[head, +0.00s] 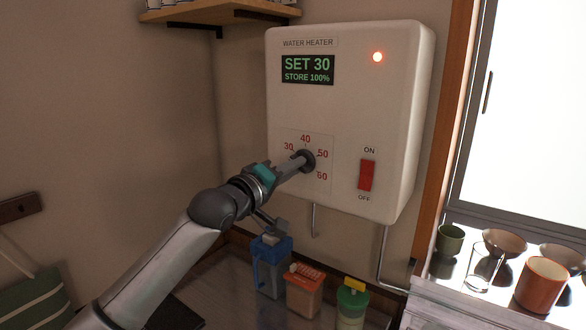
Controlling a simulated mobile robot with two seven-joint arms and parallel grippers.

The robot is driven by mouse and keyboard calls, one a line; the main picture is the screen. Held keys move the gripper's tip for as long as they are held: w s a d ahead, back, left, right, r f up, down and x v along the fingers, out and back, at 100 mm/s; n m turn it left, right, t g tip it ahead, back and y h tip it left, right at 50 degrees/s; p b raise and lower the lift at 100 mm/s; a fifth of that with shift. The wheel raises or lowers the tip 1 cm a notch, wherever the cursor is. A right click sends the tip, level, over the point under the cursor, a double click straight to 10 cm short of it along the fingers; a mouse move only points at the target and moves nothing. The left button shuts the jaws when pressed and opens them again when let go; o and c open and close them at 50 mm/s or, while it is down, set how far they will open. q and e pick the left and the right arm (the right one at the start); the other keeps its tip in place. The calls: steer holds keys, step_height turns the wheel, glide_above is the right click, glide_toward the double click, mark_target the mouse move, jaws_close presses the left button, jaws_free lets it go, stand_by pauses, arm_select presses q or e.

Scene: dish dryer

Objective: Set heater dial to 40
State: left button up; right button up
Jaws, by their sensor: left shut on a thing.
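The white water heater (340,110) hangs on the wall. Its green display (307,69) reads SET 30 and STORE 100%. The dark round heater dial (308,160) sits below, ringed by the red numbers 30, 40, 50 and 60. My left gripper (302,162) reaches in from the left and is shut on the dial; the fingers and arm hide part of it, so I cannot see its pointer. A red ON/OFF switch (367,175) is right of the dial. My right gripper is not in view.
Pipes run down from the heater. Cups, bowls and a glass (482,268) stand by the window at right. A wooden shelf (215,12) is above.

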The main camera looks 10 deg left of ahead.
arm_select(q)
jaws_close()
steer(key=shift+m+p, duration=3.9)
steer(key=shift+m, duration=2)
steer(key=o, duration=0.7)
jaws_free()
